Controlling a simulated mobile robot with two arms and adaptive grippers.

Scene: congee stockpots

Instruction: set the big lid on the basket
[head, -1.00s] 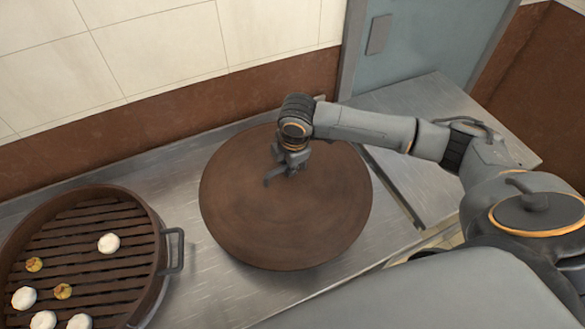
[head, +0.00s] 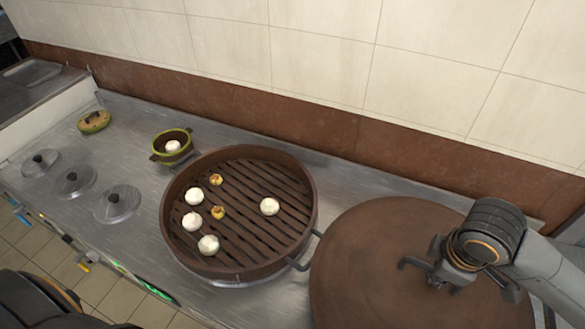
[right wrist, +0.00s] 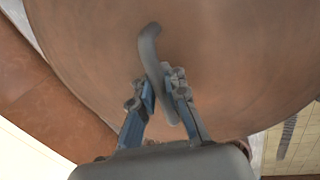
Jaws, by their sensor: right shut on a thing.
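The big lid (head: 375,245) is a wide, round, brown disc at the lower right of the head view, right of the basket. Its left rim is close to the basket's right side handle; I cannot tell how high it is above the counter. My right gripper (head: 432,270) is shut on the lid's curved grey handle (right wrist: 149,45), which passes between the fingers (right wrist: 163,88) in the right wrist view. The basket (head: 308,190) is a round brown steamer with a slatted floor, open on top, holding several white buns and two yellow dumplings. My left gripper is out of view.
A small green-rimmed pot (head: 157,142) with a white bun stands behind left of the basket. A small round lid (head: 94,121) and three metal lids (head: 117,203) are farther left on the steel counter (head: 140,255). A tiled wall (head: 300,55) runs along the back.

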